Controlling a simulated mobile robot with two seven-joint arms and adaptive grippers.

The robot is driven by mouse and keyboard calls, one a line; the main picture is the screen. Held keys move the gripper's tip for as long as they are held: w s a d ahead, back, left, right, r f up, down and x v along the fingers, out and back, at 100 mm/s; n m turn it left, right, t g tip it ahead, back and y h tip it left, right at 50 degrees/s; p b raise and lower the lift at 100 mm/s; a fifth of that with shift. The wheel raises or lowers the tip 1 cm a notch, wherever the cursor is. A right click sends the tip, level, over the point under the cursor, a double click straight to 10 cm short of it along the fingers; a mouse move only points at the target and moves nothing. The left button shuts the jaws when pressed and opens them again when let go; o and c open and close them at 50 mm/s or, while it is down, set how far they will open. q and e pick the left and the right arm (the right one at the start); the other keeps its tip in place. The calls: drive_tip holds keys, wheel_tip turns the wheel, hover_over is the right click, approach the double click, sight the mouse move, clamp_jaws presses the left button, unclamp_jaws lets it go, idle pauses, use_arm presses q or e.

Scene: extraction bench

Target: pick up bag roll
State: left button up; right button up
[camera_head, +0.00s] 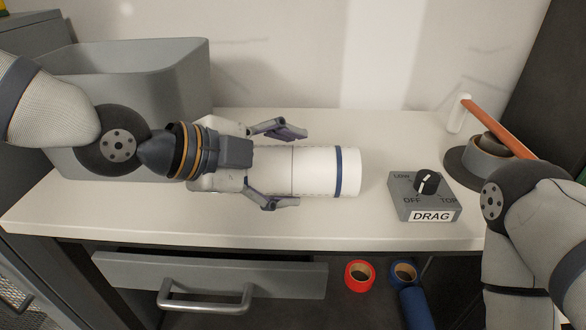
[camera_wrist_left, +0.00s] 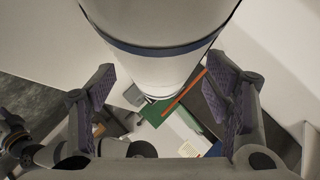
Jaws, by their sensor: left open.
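The bag roll (camera_head: 318,172) is a white cylinder with a blue band near its right end, apparently lying on its side on the white bench. My left gripper (camera_head: 289,168) is open over its left part, one finger on the far side and one on the near side. Whether the fingers touch it cannot be told. In the left wrist view the white roll (camera_wrist_left: 165,35) with its blue band fills the top middle, between the two spread pads of my left gripper (camera_wrist_left: 164,88). The roll's left end is hidden under my gripper. My right gripper is out of view.
A grey bin (camera_head: 182,85) stands behind my left arm. A grey DRAG dial box (camera_head: 426,203) sits right of the roll. A tape holder (camera_head: 487,154) and an orange bar (camera_head: 498,126) are at the right, beside my right arm. A drawer (camera_head: 215,272) and coloured tape rolls (camera_head: 359,275) are below.

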use_arm(q)
drive_tip(key=shift+x, duration=1)
drive_tip(key=shift+w+d+f, duration=0.2)
drive_tip(key=shift+d, duration=0.05)
drive_tip(key=shift+r, duration=0.1)
drive_tip(key=c, duration=1.1)
drive_tip(key=shift+o, duration=0.2)
drive_tip(key=shift+r, duration=0.1)
